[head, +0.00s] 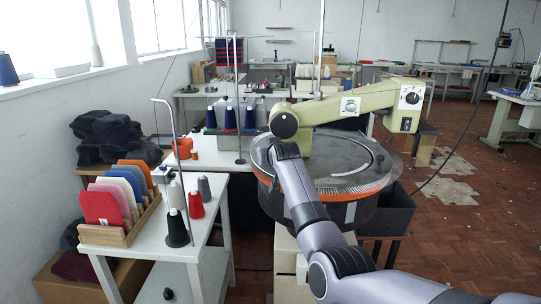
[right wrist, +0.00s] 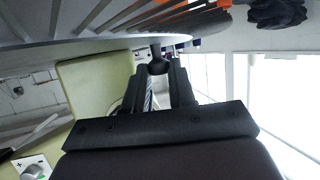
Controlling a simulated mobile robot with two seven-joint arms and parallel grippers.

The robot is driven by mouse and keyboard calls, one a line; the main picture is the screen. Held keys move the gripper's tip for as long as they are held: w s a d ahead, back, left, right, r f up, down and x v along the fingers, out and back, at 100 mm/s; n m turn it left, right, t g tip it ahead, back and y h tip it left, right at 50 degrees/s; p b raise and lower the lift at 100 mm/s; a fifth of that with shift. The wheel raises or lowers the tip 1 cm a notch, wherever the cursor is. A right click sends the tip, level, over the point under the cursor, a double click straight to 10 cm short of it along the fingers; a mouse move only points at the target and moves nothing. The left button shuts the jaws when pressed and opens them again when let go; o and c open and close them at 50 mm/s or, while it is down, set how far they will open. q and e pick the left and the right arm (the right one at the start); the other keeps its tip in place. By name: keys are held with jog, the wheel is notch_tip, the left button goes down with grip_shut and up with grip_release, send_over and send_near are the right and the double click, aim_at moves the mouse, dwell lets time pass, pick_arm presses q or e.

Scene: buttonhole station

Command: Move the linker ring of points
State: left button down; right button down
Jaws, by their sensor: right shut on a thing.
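The linker's round ring of points (head: 385,168) lies flat on the machine, with upright points along its rim and an orange band on its near side. In the right wrist view the ring's slotted edge (right wrist: 110,18) crosses the top. My right arm reaches over the ring's near left side in the head view; its fingers are hard to make out there. In the right wrist view my right gripper (right wrist: 159,68) is shut on a dark round knob (right wrist: 157,56) close to the ring's edge. My left gripper is in neither view.
The linker's cream arm (head: 360,102) extends over the ring. A white side table (head: 205,214) at left holds a wooden rack (head: 130,229) of coloured knit pieces and several yarn cones (head: 195,205). A dark bin (head: 388,215) stands right of the machine. The floor at right is open.

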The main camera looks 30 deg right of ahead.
jog(key=shift+r, duration=0.1)
jog(key=c, duration=0.9)
grip_release()
jog(key=shift+c, duration=0.2)
jog(key=shift+v, duration=3.55)
